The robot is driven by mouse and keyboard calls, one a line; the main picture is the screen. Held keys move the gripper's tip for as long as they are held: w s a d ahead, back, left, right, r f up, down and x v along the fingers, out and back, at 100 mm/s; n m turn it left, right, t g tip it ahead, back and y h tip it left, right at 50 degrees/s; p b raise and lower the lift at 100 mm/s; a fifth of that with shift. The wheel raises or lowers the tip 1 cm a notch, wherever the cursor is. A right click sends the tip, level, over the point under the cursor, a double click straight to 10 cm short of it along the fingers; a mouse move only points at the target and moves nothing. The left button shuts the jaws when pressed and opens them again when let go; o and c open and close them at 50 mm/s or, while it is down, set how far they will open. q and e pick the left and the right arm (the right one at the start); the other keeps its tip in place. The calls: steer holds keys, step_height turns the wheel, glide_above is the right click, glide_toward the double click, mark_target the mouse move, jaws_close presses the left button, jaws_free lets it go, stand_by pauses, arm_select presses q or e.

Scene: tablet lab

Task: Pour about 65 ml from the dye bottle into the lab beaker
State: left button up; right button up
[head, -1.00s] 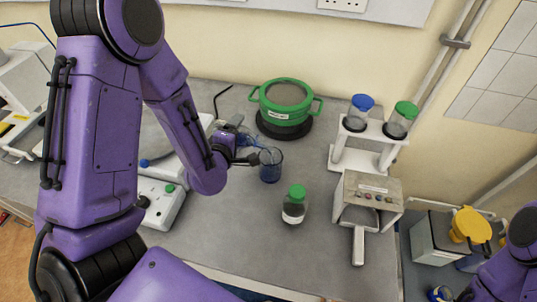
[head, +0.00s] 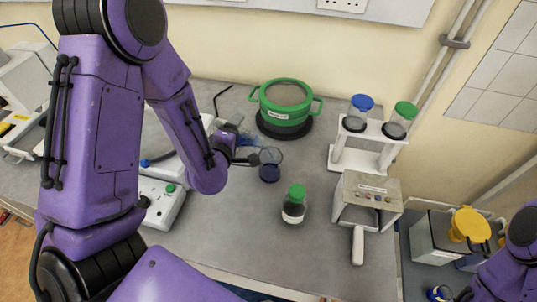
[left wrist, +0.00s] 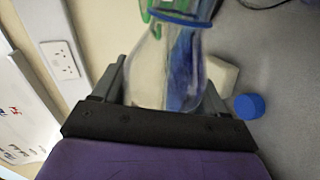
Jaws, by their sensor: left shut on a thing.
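My left gripper (head: 240,152) is shut on the dye bottle (head: 250,140), a clear bottle with blue dye inside. It is tilted, close to the lab beaker's rim, and partly hidden by the gripper. In the left wrist view the bottle (left wrist: 182,65) sits between the fingers, with a blue ring at its neck and blue dye along one side. The lab beaker (head: 271,158) stands upright on the bench with dark blue liquid in its lower part. I cannot make out a falling stream. My right gripper is out of view.
A green-capped bottle (head: 293,205) stands in front of the beaker. A green-handled pot (head: 286,105) is behind it. A rack (head: 365,155) with two capped bottles and a grey device (head: 366,200) stand to the right. A blue cap (left wrist: 249,106) lies loose in the left wrist view.

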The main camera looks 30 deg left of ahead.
arm_select(q)
steer(key=f+n+b, duration=0.1)
steer(key=f+n+h+b, duration=0.1)
steer(key=f+n+b, duration=0.1)
steer(key=a+f+n+h+b, duration=0.1)
steer(key=f, duration=0.1)
steer(key=shift+s+n+t, duration=0.2)
steer(key=shift+n+t, duration=0.1)
steer(key=shift+d+r, duration=0.15)
steer(key=shift+d, duration=0.05)
steer(key=shift+a, duration=0.1)
stand_by(0.3)
stand_by(0.9)
